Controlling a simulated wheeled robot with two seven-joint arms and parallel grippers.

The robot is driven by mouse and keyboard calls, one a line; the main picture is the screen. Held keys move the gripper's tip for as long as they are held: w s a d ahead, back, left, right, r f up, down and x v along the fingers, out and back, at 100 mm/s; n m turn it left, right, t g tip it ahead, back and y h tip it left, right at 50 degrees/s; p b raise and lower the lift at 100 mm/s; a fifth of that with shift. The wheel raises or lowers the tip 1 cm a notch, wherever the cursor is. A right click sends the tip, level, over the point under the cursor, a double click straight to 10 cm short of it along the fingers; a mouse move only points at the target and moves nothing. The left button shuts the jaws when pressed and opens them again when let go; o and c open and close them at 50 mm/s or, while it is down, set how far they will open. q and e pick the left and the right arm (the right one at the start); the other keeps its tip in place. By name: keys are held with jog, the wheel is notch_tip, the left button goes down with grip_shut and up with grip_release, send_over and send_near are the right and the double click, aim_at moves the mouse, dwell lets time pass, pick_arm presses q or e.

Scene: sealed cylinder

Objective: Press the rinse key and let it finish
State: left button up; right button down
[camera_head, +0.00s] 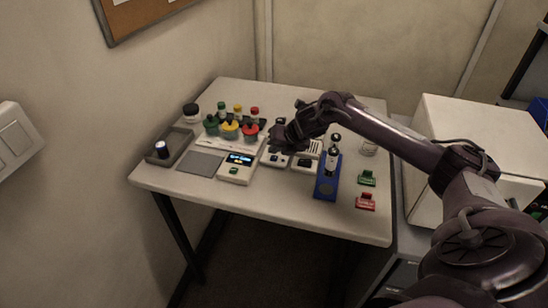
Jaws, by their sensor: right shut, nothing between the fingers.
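My right gripper (277,141) is shut and empty. It hangs over the middle of the table, just above or at the back of a small white box with a dark key (275,159). I cannot tell whether it touches the box. A second white box with a dark key (305,166) stands to its right. The labels are too small to read, so I cannot tell which key is the rinse key. My left gripper is out of view.
Bottles with green, yellow and red caps stand at the back left. A blue stand (328,187) holds an upright cylinder (333,155). Green (367,178) and red (366,202) blocks lie right. The table's front strip is clear.

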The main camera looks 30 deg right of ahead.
aim_at(276, 159)
jog(key=shift+f, duration=0.1)
jog(key=shift+f+b, duration=0.35)
jog(key=shift+f+b, duration=0.35)
jog(key=shift+f, duration=0.05)
dwell(0.7)
dwell(0.4)
jog(key=shift+r+p, duration=0.6)
jog(key=shift+r, duration=0.25)
jog(key=shift+r+p, duration=1.85)
jog(key=shift+r, duration=0.7)
